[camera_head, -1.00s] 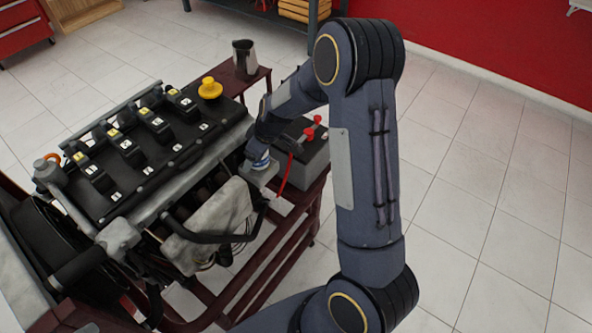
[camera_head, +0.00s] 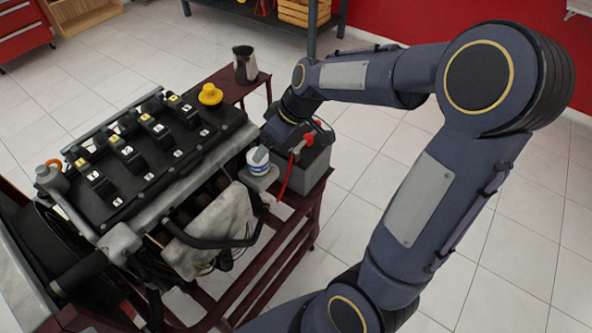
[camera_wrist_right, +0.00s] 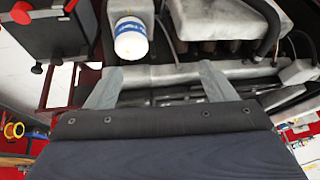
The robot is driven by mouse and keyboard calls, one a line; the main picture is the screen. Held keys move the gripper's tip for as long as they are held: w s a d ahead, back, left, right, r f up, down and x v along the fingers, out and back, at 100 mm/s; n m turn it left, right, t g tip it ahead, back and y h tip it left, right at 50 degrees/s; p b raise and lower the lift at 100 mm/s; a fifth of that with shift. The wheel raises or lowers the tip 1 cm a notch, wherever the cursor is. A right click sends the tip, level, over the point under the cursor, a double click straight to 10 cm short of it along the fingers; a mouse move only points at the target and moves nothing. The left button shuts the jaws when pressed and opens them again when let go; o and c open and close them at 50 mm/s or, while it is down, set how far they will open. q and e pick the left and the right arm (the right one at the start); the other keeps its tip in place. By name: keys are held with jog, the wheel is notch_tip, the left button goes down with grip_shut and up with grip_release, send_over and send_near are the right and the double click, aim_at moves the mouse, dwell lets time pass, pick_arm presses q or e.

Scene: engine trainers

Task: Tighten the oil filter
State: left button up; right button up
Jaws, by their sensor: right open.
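The oil filter (camera_head: 258,158) is a short white and blue canister on a grey mount at the right side of the engine (camera_head: 160,150). It also shows in the right wrist view (camera_wrist_right: 131,42), mounted on the engine and free of my fingers. My right gripper (camera_wrist_right: 160,76) is open and empty, with the filter beyond its fingertips and left of their middle. In the head view my right wrist is behind the filter, near the battery, and its fingers are hidden. My left gripper is not in view.
A battery (camera_head: 308,172) with red terminals and a red cable stands right of the filter. A dark metal jug (camera_head: 245,64) stands on the red stand's shelf behind. A yellow cap (camera_head: 210,94) tops the engine. The tiled floor at right is clear.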

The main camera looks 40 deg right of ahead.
jog(key=s+a+r+m+p, duration=0.1)
jog(key=s+a+r+m, duration=0.1)
jog(key=s, duration=0.5)
jog(key=s+a+r+m+t+p, duration=0.1)
jog(key=s+a+r+m, duration=0.1)
jog(key=s+r, duration=0.3)
jog(key=shift+s+m+y, duration=0.3)
jog(key=shift+s+m, duration=0.2)
jog(key=shift+s, duration=1.25)
jog(key=shift+w+d+f, duration=0.1)
jog(key=w+d+f+n+g+b, duration=0.1)
jog(key=w+d+f+n+b, duration=0.2)
jog(key=w+f+n+b, duration=0.5)
jog(key=w+d+f+n+g+b, duration=0.25)
jog(key=w+f+b, duration=0.35)
jog(key=w+b, duration=0.6)
jog(key=shift+m+t, duration=0.25)
jog(key=shift+t, duration=0.3)
jog(key=w+f, duration=0.1)
jog(key=f, duration=0.1)
jog(key=w+a+f, duration=0.1)
jog(key=f, duration=0.1)
jog(key=w+f, duration=0.2)
jog(key=shift+a+f+p, duration=0.25)
jog(key=shift+a+p, duration=0.05)
jog(key=shift+p, duration=0.05)
jog(key=shift+s, duration=0.1)
